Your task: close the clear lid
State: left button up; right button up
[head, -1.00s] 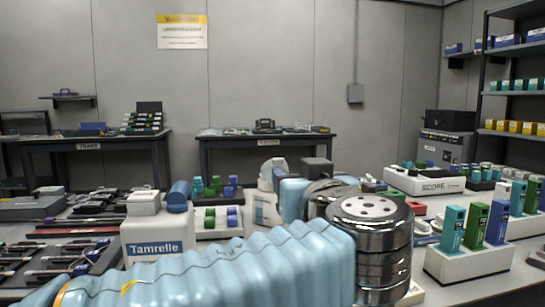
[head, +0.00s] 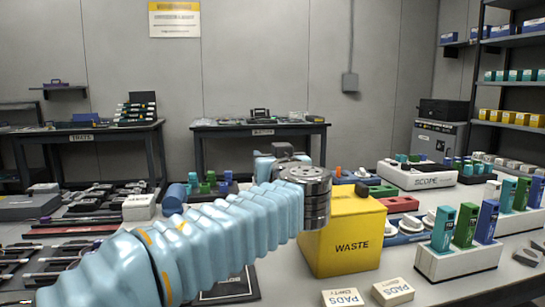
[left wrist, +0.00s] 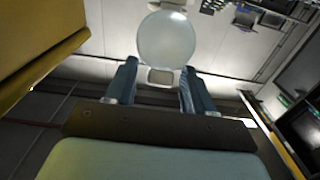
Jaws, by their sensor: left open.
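I cannot make out the clear lid for certain in either view. In the left wrist view, a round, pale, translucent-looking thing (left wrist: 167,40) lies just beyond my left fingertips; I cannot tell whether it is the lid. My left gripper (left wrist: 158,78) is open, its two dark fingers apart, and nothing shows gripped between them. In the head view my left arm crosses from the lower left to the centre, and its fingers are hidden behind the wrist. My right gripper is not in view.
A yellow WASTE box (head: 350,238) stands right beside my left wrist; a yellow surface (left wrist: 35,40) fills the left wrist view's upper left. Two PADS boxes (head: 343,298) (head: 393,291) lie in front. A white rack (head: 457,261) with coloured bottles stands right. Tools crowd the left bench.

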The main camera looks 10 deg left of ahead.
pick_arm(q)
grip_shut()
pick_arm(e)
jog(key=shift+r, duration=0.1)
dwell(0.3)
pick_arm(q)
jog(key=shift+w+a+r+g+p, duration=0.15)
jog(key=shift+r+g+p, duration=0.15)
jog(key=shift+p, duration=0.35)
jog(key=w+g+p, duration=0.1)
jog(key=p, duration=0.2)
jog(key=r+g+h+p, duration=0.1)
jog(key=p, duration=0.2)
jog(key=w+a+g+p, duration=0.1)
jog(key=g+p, duration=0.1)
jog(key=p, duration=0.1)
jog(key=shift+w+r+h, duration=0.3)
jog(key=shift+w+r, duration=0.05)
jog(key=shift+w+a+f+g+h+p, duration=0.1)
jog(key=shift+w+f+g+h+p, duration=0.05)
jog(key=shift+w+g+p, duration=0.3)
jog(key=shift+w+f+g+h+p, duration=0.15)
jog(key=shift+g+p, duration=0.1)
jog(key=shift+g, duration=0.3)
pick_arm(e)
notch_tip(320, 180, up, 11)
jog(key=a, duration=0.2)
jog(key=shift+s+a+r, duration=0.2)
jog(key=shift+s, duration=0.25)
